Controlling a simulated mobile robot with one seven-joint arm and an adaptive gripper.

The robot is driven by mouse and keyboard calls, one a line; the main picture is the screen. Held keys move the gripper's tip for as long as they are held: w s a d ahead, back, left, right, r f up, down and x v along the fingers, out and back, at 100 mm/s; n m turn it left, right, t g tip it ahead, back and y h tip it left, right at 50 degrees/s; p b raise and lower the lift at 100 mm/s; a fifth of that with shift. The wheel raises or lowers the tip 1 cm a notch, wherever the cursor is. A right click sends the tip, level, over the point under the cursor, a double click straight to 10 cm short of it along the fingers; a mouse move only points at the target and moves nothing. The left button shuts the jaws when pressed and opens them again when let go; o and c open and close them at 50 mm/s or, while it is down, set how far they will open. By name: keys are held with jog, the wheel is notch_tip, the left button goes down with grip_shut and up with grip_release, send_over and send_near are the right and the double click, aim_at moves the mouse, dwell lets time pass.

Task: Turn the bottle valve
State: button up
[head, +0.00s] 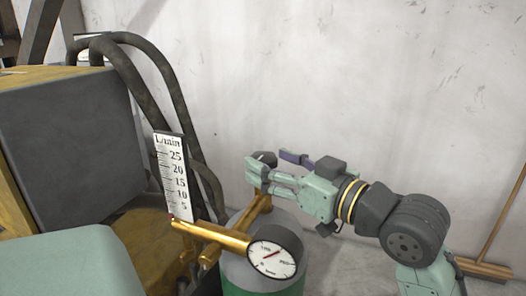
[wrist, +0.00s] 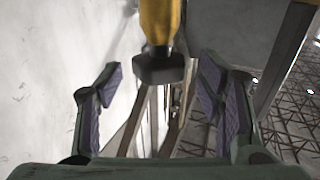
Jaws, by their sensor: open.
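The bottle valve's dark knob (head: 266,158) sits at the top of a brass stem (head: 259,208) above the bottle (head: 236,272), which is grey with a green lower part. In the wrist view the dark knob (wrist: 158,68) hangs from the yellow brass stem (wrist: 160,20). My gripper (head: 270,164) reaches in from the right at the knob's height, and a finger partly hides the knob. In the wrist view my gripper (wrist: 157,82) is open, with the knob between its purple-padded fingertips and a visible gap on both sides. I see no contact.
A round gauge (head: 273,258) and a brass arm (head: 210,235) stand before the bottle. A flow scale (head: 172,178) rises to the left, near dark hoses (head: 178,95) and a grey-faced box (head: 70,145). A pale wall is behind; a broom (head: 495,235) leans at the right.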

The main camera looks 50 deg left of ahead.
jog(key=shift+s+a, duration=0.15)
jog(key=shift+a, duration=1.3)
jog(key=shift+c, duration=0.2)
jog(key=c, duration=1.1)
